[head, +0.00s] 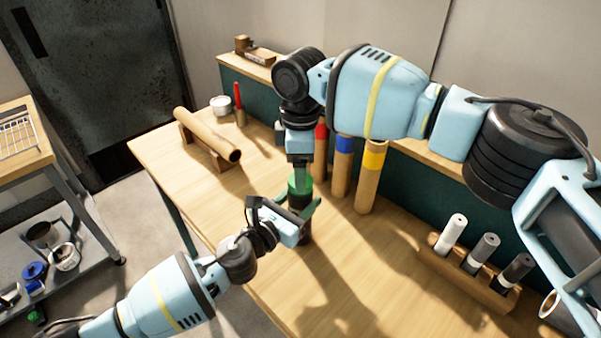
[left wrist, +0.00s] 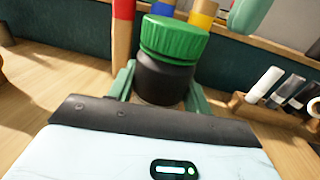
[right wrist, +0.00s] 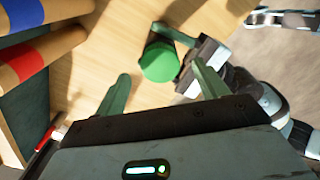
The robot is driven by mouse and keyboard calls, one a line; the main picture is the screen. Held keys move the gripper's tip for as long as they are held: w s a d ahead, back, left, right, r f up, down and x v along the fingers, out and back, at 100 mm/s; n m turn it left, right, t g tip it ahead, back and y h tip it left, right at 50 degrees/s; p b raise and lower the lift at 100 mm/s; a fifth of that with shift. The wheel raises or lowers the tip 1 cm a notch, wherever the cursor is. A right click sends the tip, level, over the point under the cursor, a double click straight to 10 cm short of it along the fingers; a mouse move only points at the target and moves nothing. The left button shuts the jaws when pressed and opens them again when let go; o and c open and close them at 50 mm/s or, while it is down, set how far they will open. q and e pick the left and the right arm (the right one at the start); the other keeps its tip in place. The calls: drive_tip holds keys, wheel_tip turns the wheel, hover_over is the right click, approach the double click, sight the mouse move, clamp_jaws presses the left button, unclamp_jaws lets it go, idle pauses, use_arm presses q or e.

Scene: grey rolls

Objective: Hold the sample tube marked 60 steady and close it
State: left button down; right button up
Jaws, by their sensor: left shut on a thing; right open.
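The sample tube (left wrist: 164,80) is a short dark cylinder standing upright on the table. A ribbed green cap (left wrist: 174,38) sits on top of it; I cannot tell how tightly. No number 60 shows. My left gripper (left wrist: 160,88) is shut on the dark body, one green finger on each side below the cap. In the head view the cap (head: 299,186) is partly hidden by my grippers. My right gripper (right wrist: 158,70) points down from above, open and empty. In the right wrist view the cap (right wrist: 160,62) lies between its fingers, seemingly just beyond the tips.
Cardboard rolls with red, blue and yellow bands (head: 343,165) stand behind the tube. A brown roll (head: 207,134) lies on a cradle at left. A wooden rack (head: 470,271) with white, grey and black rolls is at right. The table front is clear.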

wheel_tip(320, 180, up, 10)
drive_tip(key=shift+f, duration=0.2)
use_arm(q)
drive_tip(key=c, duration=0.6)
unclamp_jaws()
drive_tip(key=shift+o, duration=0.2)
drive_tip(key=v, duration=0.6)
drive_tip(key=shift+s+a, duration=0.25)
drive_tip(key=shift+s, duration=0.05)
drive_tip(key=shift+s+a, duration=0.3)
drive_tip(key=shift+s, duration=0.15)
use_arm(e)
drive_tip(key=shift+r, duration=0.45)
